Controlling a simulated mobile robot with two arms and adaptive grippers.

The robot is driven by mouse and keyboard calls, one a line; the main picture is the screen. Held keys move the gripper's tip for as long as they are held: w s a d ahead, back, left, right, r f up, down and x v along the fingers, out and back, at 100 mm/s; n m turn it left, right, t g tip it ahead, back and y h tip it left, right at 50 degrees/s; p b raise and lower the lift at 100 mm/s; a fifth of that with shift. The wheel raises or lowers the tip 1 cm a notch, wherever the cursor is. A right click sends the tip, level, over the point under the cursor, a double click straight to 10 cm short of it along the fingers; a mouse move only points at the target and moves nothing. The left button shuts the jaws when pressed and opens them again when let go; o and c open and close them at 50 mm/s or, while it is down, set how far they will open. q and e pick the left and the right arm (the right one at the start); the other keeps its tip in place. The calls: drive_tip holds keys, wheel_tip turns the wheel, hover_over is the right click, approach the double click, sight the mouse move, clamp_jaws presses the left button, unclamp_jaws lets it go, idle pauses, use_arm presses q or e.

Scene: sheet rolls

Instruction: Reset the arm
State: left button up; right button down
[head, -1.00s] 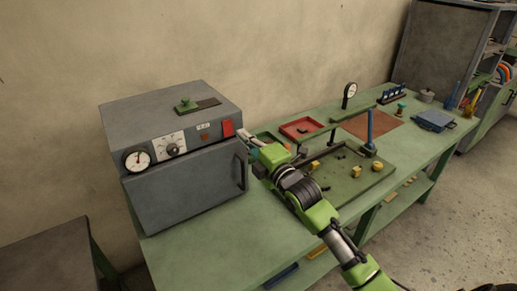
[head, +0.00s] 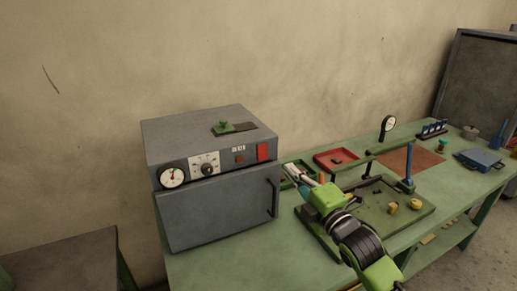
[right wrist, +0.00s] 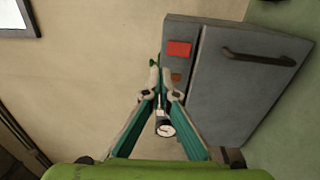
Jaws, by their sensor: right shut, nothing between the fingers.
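My right arm is green and black and comes in from the lower right in the head view. Its gripper (head: 291,171) is beside the right side of the grey oven-like box (head: 225,215), over the green table (head: 210,270). In the right wrist view the gripper's two fingers (right wrist: 160,80) converge at their tips with nothing between them. The grey box (right wrist: 230,90), with its dark handle and red square, shows behind and right of the fingers. The box door looks shut. My left gripper is in neither view.
A red tray (head: 336,159), a dial gauge on a stand (head: 388,124) and a green tray (head: 375,222) with small yellow pieces stand right of the box. A blue box (head: 480,159) lies farther right. A lower grey table (head: 60,260) stands at left.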

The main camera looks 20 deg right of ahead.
drive_tip(key=s+a+f+m+g+h, duration=0.15)
drive_tip(key=s+f+m+g, duration=0.35)
drive_tip(key=f, duration=0.5)
drive_tip(key=s+a+f+m+g, duration=0.2)
drive_tip(key=s+a+f+m, duration=0.15)
drive_tip(key=s+f, duration=0.5)
drive_tip(key=s+a+f+m+g, duration=0.1)
drive_tip(key=s+f+m+g, duration=0.4)
drive_tip(key=s, duration=0.6)
drive_tip(key=s+a+f+m+g, duration=0.1)
drive_tip(key=s+f+m+g, duration=0.25)
drive_tip(key=s+f, duration=0.5)
wheel_tip(320, 180, down, 23)
drive_tip(key=s, duration=0.3)
drive_tip(key=s+d+f+g+h, duration=0.1)
drive_tip(key=s+d+f+g, duration=0.1)
drive_tip(key=s+f, duration=1.5)
drive_tip(key=shift+d, duration=0.7)
drive_tip(key=shift+f, duration=0.1)
